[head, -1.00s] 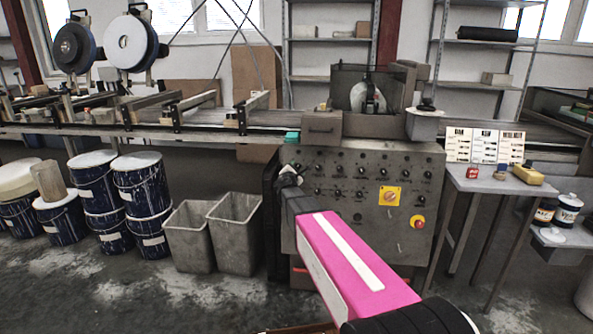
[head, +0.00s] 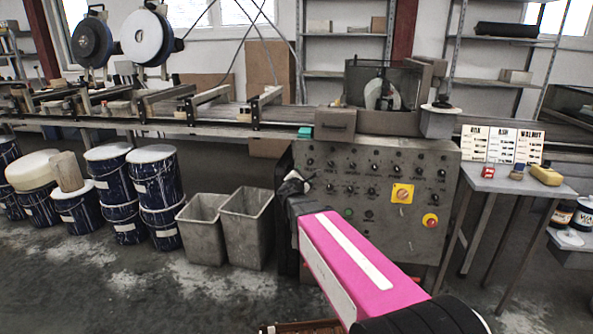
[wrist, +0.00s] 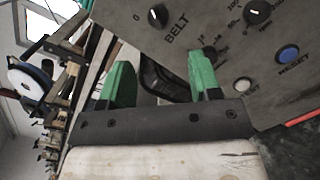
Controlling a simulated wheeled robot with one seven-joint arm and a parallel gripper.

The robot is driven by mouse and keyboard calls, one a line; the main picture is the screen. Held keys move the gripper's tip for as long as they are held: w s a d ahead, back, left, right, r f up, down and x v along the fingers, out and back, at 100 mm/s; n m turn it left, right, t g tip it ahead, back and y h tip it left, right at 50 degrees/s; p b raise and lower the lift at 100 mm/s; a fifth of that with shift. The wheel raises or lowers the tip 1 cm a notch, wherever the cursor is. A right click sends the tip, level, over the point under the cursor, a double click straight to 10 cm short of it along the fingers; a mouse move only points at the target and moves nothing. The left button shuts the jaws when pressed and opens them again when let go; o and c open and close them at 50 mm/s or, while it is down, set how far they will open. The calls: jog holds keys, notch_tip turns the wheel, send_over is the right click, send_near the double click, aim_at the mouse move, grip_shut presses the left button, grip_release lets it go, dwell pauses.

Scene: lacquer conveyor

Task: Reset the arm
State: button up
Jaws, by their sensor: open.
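My gripper (wrist: 160,84) shows in the wrist view with two green fingers spread apart and nothing between them. It is close to the grey control panel (wrist: 225,50). A black BELT knob (wrist: 158,16), a second black knob (wrist: 258,12) and a blue RESET button (wrist: 288,54) lie beyond the fingers, apart from them. In the head view my pink arm reaches toward the panel (head: 385,225), and my gripper's fingers are hidden there or too small to make out.
Two grey bins (head: 247,228) stand left of the panel, with several dark blue paint buckets (head: 154,178) further left. A side table (head: 500,178) with sample cards (head: 502,145) stands at the right. The conveyor (head: 215,125) runs behind. The floor in front is mostly clear.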

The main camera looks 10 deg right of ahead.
jog(key=s+d+f+m+g, duration=1)
jog(key=s+f+m, duration=0.3)
jog(key=s+m, duration=0.1)
jog(key=s+a+f+m+g+y, duration=0.2)
jog(key=s+f+m+g+y, duration=0.1)
jog(key=s, duration=0.3)
jog(key=s+a+f+m+g+y, duration=0.3)
jog(key=s+f+m+y, duration=0.1)
jog(key=s, duration=0.3)
jog(key=shift+s+a+f+m, duration=0.15)
jog(key=shift+a+f+m, duration=0.1)
jog(key=shift+f+m, duration=0.4)
jog(key=shift+r, duration=0.1)
dwell(0.6)
